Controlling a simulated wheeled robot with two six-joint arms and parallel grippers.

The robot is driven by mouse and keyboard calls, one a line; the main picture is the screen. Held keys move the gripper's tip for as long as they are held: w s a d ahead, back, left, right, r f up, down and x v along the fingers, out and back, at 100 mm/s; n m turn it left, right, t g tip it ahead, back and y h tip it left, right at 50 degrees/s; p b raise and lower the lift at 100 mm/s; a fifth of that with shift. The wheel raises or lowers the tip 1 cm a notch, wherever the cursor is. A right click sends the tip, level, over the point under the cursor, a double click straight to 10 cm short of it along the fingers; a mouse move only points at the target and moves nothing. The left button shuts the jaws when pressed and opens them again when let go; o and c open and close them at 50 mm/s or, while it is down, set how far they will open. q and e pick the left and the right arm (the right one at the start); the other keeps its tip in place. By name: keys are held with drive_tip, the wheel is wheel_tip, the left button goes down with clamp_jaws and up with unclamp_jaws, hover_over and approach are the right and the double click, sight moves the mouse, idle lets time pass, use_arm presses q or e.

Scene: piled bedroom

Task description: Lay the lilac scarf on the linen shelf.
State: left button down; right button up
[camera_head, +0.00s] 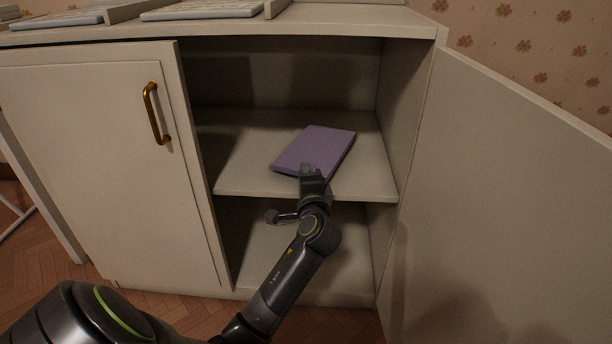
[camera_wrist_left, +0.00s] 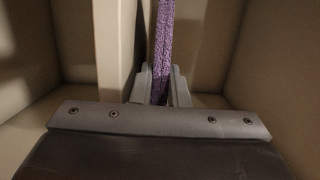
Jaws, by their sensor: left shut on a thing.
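The lilac scarf (camera_head: 316,147) is a flat, folded purple rectangle at the middle shelf (camera_head: 240,172) inside the open cabinet. My left gripper (camera_head: 312,172) is at its near edge. In the left wrist view the scarf (camera_wrist_left: 163,45) shows edge-on as a thin purple strip between the fingers of my left gripper (camera_wrist_left: 160,88), which are shut on it. I cannot tell whether the scarf rests on the shelf or is held just above it. My right gripper is in neither view.
The right cabinet door (camera_head: 500,190) stands wide open. The left door (camera_head: 100,150), with a brass handle (camera_head: 156,113), is closed. The shelf is bare around the scarf, and the lower compartment (camera_head: 335,250) looks empty. Flat items (camera_head: 200,9) lie on the cabinet top.

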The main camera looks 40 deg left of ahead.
use_arm(q)
drive_tip(key=shift+f, duration=0.35)
idle(0.7)
